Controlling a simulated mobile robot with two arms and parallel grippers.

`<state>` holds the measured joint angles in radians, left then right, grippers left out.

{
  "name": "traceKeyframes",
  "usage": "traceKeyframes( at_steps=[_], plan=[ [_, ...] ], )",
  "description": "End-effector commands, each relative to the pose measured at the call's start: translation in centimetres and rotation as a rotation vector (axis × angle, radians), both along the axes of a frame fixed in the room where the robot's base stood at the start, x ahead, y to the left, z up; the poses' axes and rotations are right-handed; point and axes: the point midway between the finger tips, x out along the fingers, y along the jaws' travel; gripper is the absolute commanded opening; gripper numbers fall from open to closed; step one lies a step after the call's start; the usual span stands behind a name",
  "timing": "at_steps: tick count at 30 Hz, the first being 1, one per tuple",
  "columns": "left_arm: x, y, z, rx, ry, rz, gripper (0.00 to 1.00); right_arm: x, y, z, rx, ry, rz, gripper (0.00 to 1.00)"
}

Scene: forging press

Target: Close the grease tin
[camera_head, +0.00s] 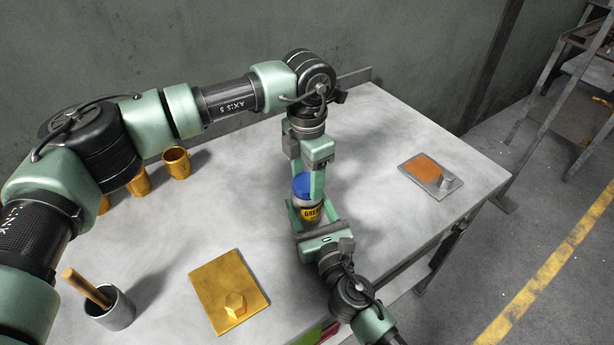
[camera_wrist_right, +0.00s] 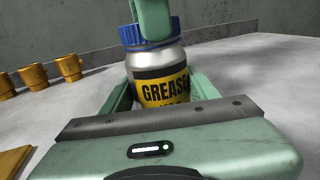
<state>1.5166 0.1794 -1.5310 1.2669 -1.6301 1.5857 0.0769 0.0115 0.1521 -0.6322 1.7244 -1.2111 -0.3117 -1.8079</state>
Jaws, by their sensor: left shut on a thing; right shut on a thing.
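The grease tin (camera_head: 309,212) is a silver can with a yellow and black label reading GREASE, upright on the table. Its blue lid (camera_head: 302,185) sits on top; it also shows in the right wrist view (camera_wrist_right: 131,35). My left gripper (camera_head: 310,187) comes down from above and is shut on the blue lid. My right gripper (camera_head: 312,213) reaches in from the front, low down, and is shut on the tin's body, with a finger on each side. In the right wrist view the lid rests on the tin's mouth, partly hidden behind a left finger; I cannot tell whether it is screwed tight.
Several brass mugs (camera_head: 176,162) stand at the back left. A metal cup with a wooden-handled tool (camera_head: 110,308) is at the front left. A brass plate (camera_head: 225,285) lies in front, and a grey plate with an orange pad (camera_head: 428,172) lies at the right.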

Motion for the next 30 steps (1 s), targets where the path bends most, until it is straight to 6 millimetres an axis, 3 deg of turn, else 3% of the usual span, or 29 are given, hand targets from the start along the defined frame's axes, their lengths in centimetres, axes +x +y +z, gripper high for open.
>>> traceKeyframes(
  at_steps=[5,10,11,12,13,23,30],
  plan=[
    [0.1,0.1,0.0,0.000,-0.001,-0.338,0.06,0.0,0.0,0.0,0.001,0.000,0.000,0.00],
    [0.1,0.1,0.0,0.000,-0.001,-0.349,0.06,0.0,0.0,0.0,0.001,0.000,0.000,0.00],
    [0.1,0.1,0.0,0.000,-0.001,-0.349,0.63,0.0,0.0,0.0,0.001,0.000,0.000,0.00],
    [0.1,0.1,0.0,0.000,-0.001,-0.349,0.74,0.0,0.0,0.0,0.001,0.000,0.000,0.00],
    [0.1,0.1,0.0,0.000,-0.002,-0.349,0.76,0.0,0.0,0.0,0.001,0.000,0.000,0.00],
    [0.1,0.0,0.2,-0.001,-0.001,-0.348,0.76,0.0,0.0,0.0,0.000,0.000,0.000,0.00],
    [0.1,0.0,2.8,-0.001,-0.003,-0.348,0.76,0.0,0.0,0.0,0.000,-0.001,0.000,0.00]
  ],
)
